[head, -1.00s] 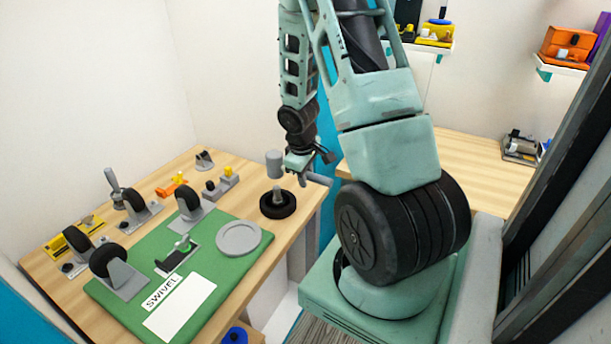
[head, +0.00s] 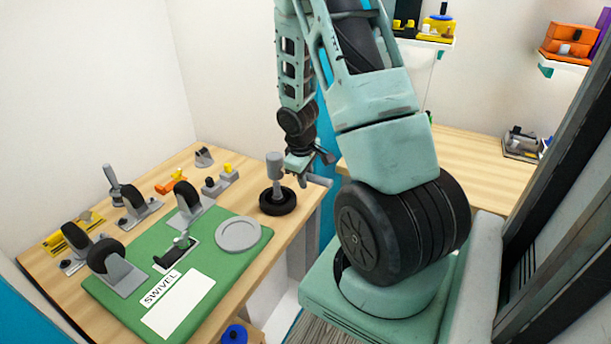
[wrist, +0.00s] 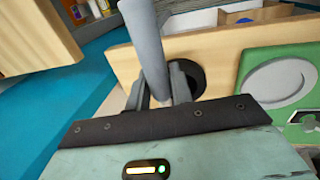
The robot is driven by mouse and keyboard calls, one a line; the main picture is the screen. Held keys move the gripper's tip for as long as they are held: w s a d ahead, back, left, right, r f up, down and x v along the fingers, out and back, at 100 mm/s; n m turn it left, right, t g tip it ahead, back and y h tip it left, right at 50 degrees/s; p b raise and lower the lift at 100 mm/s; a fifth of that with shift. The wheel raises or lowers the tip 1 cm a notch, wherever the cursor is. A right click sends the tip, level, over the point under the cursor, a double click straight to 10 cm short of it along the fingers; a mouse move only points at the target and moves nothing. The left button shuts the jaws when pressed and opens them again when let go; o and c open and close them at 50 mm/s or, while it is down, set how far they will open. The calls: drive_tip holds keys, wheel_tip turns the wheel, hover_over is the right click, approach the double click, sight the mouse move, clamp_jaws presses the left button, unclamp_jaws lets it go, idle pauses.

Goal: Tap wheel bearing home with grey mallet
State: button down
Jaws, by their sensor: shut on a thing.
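The grey mallet is held by its handle (head: 319,181) in my gripper (head: 303,174). The mallet head (head: 274,161) is upright over the bearing (head: 275,187), a grey post in the middle of a black wheel (head: 278,204). The wheel lies flat at the bench's right edge. Head and bearing meet or nearly meet in the picture; I cannot tell if they touch. In the wrist view the grey handle (wrist: 146,40) passes between the fingers, and the dark wheel (wrist: 190,79) is partly hidden behind them.
A green mat (head: 215,272) holds a grey round dish (head: 238,234), a SWIVEL card (head: 178,303) and a small bracket. Castors, such as one at the front left (head: 112,264), and small parts stand left and behind. A second wooden bench (head: 455,150) is at the right.

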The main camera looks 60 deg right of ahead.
drive_tip(key=r+p, duration=0.1)
drive_tip(key=p, duration=0.2)
drive_tip(key=shift+r, duration=0.25)
idle(0.5)
drive_tip(key=p+v, duration=0.4)
drive_tip(key=shift+d+r, duration=0.1)
drive_tip(key=shift+d, duration=0.3)
idle(0.4)
